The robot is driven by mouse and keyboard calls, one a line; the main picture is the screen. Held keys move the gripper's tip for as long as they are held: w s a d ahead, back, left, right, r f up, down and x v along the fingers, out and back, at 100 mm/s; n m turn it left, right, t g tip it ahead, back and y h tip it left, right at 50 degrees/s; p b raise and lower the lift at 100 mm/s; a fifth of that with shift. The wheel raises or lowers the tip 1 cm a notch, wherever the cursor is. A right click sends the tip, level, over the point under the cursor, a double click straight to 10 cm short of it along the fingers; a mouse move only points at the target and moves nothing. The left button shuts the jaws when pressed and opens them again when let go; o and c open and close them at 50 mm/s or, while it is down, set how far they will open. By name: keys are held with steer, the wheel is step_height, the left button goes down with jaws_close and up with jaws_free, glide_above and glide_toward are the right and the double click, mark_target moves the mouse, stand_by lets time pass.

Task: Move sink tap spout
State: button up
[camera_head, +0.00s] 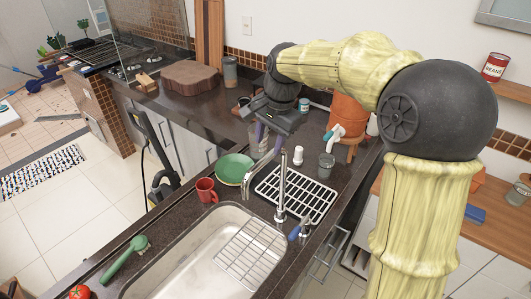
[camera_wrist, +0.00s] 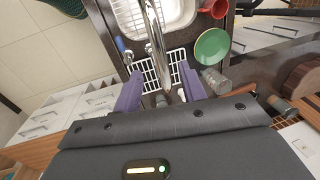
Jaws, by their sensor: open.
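The chrome tap spout (camera_head: 263,167) rises beside the sink and arcs out toward the basin. In the wrist view the spout (camera_wrist: 155,40) runs from the top edge down into the gap between my fingers. My gripper (camera_head: 262,151) points down just above and behind the spout's bend. Its two purple fingers (camera_wrist: 160,80) are apart, one on each side of the spout in the picture. I see no clear contact, and how deep the spout sits between them cannot be told. The tap base (camera_head: 280,214) stands at the sink's edge.
The sink basin (camera_head: 180,262) holds a wire rack (camera_head: 249,252). A green plate (camera_head: 234,169) and red mug (camera_head: 206,190) stand left of the tap. A white drying rack (camera_head: 312,204), a glass (camera_head: 326,166) and a white shaker (camera_head: 298,155) are close on the right.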

mark_target(265, 158)
steer(key=f, duration=0.4)
steer(key=a+f+p, duration=0.1)
steer(key=f, duration=0.1)
steer(key=shift+w, duration=0.35)
steer(key=shift+r, duration=0.1)
jaws_close()
